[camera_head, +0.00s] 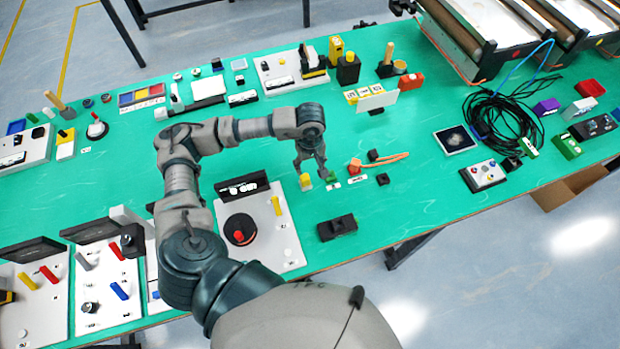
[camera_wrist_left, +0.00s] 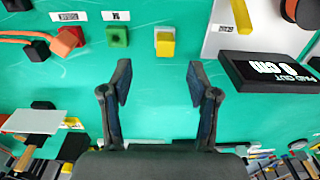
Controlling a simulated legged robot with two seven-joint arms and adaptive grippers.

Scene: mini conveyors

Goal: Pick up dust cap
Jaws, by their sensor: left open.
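No part is readably marked as the dust cap, so I cannot tell which it is. Small candidates stand near my left gripper (camera_head: 311,172): a yellow block (camera_head: 305,183) on a white base and a green block (camera_head: 332,180) with a dark hole. In the left wrist view, my open, empty left gripper (camera_wrist_left: 158,78) points at the yellow block (camera_wrist_left: 165,44), which lies beyond the fingertips, roughly in line with the gap. The green block (camera_wrist_left: 117,36) is left of it. Neither block is touched. My right gripper is not in view.
An orange connector (camera_wrist_left: 65,42) with a cable lies left of the green block. A black labelled box (camera_wrist_left: 265,72) stands right of my fingers. A white panel with a red-topped black knob (camera_head: 240,230) and a black block (camera_head: 337,227) are nearby.

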